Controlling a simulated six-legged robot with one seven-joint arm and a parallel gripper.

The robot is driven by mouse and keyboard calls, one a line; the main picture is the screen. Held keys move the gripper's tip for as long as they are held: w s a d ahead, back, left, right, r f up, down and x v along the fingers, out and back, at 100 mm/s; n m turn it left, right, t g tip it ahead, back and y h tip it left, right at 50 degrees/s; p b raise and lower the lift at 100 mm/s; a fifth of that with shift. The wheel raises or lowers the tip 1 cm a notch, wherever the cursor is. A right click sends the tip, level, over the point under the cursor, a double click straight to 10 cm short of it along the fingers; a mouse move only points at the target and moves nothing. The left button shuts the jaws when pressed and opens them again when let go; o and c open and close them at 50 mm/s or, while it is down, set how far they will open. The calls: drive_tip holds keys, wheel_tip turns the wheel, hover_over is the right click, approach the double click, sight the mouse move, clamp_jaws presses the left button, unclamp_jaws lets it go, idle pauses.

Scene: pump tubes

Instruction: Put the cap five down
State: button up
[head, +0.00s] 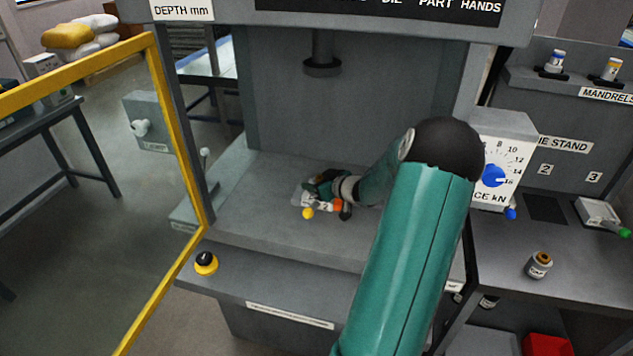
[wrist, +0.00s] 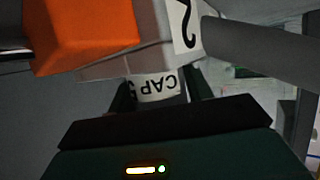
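Cap five (wrist: 155,88) shows in the wrist view as a pale piece with an upside-down "CAP 5" label, between the two dark fingers of my gripper (wrist: 158,95). The fingers appear shut on its sides. Just beyond it is a grey-white block with a "2" label (wrist: 184,22) and an orange part (wrist: 80,35). In the head view my gripper (head: 328,186) is low in the press, right at this small block (head: 310,196) on the press bed. The cap is hidden there by my gripper. Whether the cap touches the block, I cannot tell.
The press ram (head: 322,66) hangs above my gripper. A yellow guard frame (head: 180,130) stands open at left. A yellow-black button (head: 206,263) sits on the front ledge. At right are a force dial (head: 495,175), a labelled spool (head: 538,265) and a die stand (head: 564,144).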

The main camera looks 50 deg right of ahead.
drive_tip(key=shift+o, duration=1.4)
